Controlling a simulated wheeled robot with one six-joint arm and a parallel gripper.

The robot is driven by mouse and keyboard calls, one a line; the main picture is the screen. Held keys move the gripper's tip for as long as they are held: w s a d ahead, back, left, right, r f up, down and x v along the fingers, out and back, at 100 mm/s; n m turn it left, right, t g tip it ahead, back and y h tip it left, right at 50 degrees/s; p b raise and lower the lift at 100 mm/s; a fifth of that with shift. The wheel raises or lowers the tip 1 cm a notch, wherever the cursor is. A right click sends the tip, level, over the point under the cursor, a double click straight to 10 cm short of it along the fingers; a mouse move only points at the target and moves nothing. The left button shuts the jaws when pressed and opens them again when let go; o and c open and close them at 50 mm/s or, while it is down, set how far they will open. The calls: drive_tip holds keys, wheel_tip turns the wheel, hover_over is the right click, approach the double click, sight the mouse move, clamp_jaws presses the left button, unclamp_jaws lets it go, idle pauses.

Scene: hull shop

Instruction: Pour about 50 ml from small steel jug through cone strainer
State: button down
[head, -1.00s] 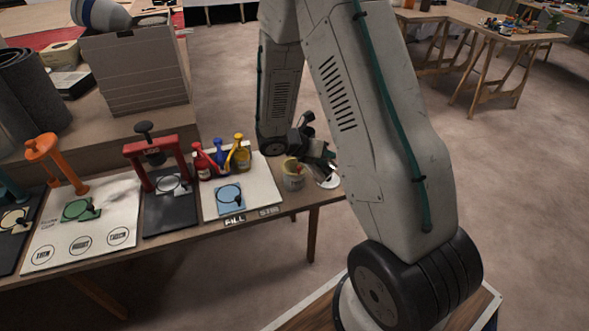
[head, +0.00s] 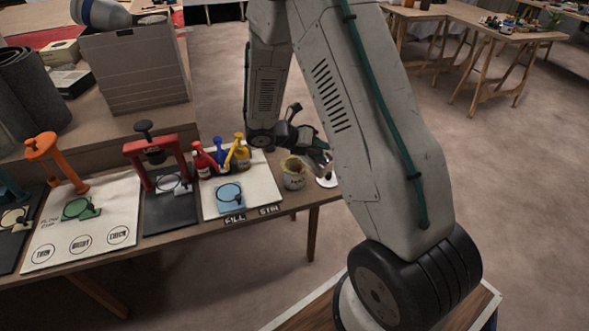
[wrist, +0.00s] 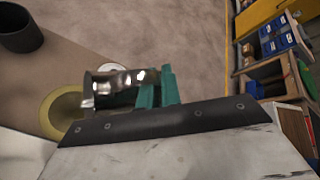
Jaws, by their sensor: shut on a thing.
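My gripper (head: 311,148) is shut on the small steel jug (head: 324,167), past the right end of the row of pumps. In the wrist view the teal fingers (wrist: 156,90) hold the shiny jug (wrist: 112,84), which lies across the picture and looks tilted. A pale pot (head: 294,180) stands on the bench just left of the jug in the head view. The cone strainer (wrist: 52,112) appears to be the yellow ring with the olive middle at the pot's mouth; the jug's open end is beside and above it. The jug's contents and any stream cannot be seen.
A white disc (head: 327,182) lies at the bench corner under the jug. Red, blue and yellow pump bottles (head: 238,155) stand behind a white board (head: 257,190) left of the pot. A dark cylinder (wrist: 18,30) shows in the wrist view.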

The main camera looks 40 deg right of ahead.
drive_tip(key=shift+w+a+r, duration=0.15)
drive_tip(key=shift+w+r, duration=0.15)
drive_tip(key=shift+w, duration=0.4)
drive_tip(key=shift+s+d+r+n, duration=0.1)
drive_tip(key=shift+s+d+n, duration=0.15)
drive_tip(key=shift+s+n, duration=0.1)
drive_tip(key=shift+r+g+h+p, duration=0.15)
drive_tip(key=shift+g+h+p, duration=0.15)
drive_tip(key=shift+g, duration=0.1)
idle(0.3)
drive_tip(key=shift+w+a+r+n+g, duration=0.15)
drive_tip(key=shift+w+r+n+g, duration=0.2)
drive_tip(key=shift+w+n, duration=0.1)
idle(1.1)
